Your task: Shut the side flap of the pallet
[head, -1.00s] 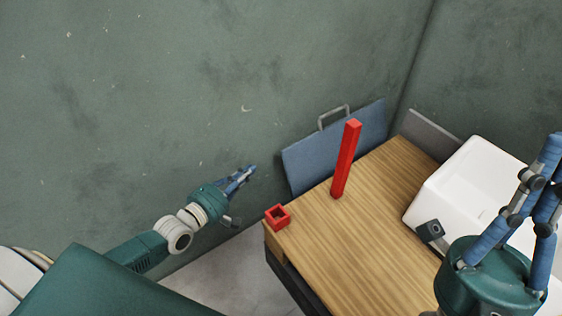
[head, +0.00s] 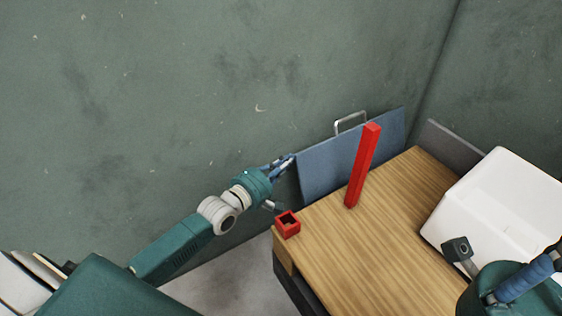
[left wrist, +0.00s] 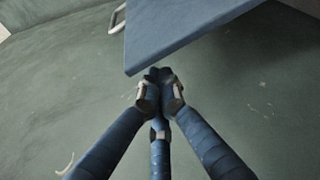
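The side flap is a blue panel (head: 325,166) with a grey handle (head: 350,122) on its top edge. It stands tilted beside the far left edge of the wood-topped pallet (head: 385,250), next to the wall. My left gripper (head: 285,162) is at the flap's left end, its fingers brought together and empty. In the left wrist view the shut fingertips (left wrist: 158,76) lie just below the corner of the blue panel (left wrist: 175,38). I cannot tell whether they touch it. My right gripper (head: 520,280) is at the lower right, partly out of frame.
A red post (head: 363,165) stands on the pallet near the flap. A hollow red square piece (head: 287,223) sits at the left corner. A white box (head: 505,205) is on the right, and a grey panel (head: 452,146) stands at the back. The wall is close behind the flap.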

